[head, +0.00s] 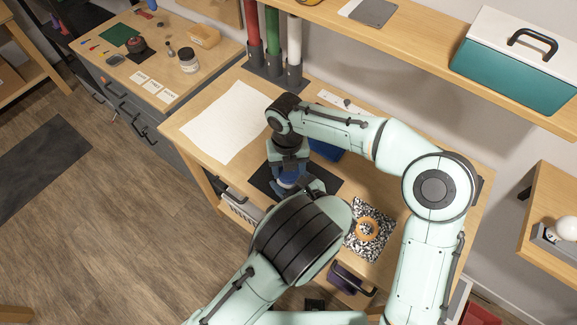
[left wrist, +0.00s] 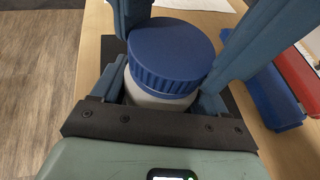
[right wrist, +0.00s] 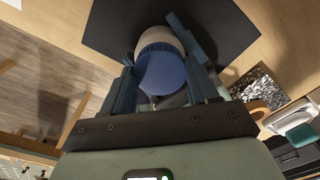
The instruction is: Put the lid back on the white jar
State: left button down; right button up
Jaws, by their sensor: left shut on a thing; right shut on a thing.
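The white jar (left wrist: 150,97) stands over a dark mat, capped from above by its blue ribbed lid (left wrist: 172,55). The lid sits on or just over the jar's mouth and looks slightly tilted; I cannot tell whether it is seated. In the head view the blue lid (head: 290,178) shows between my two hands. My left gripper (left wrist: 163,92) is shut around the jar's body from the near side. My right gripper (right wrist: 160,70) reaches in from above, its fingers on either side of the lid, shut on it. The fingers hide part of the jar.
The dark mat (head: 328,183) lies on the wooden table. A white sheet (head: 225,120) is to the left, a blue tray (head: 328,150) behind, and an orange ring (head: 367,229) on a speckled mat to the right. Red, green and white tubes (head: 272,40) stand at the back.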

jog(key=m, duration=0.5)
jog(key=shift+a, duration=0.1)
jog(key=o, duration=1)
jog(key=shift+o, duration=0.8)
jog(key=shift+d, duration=0.2)
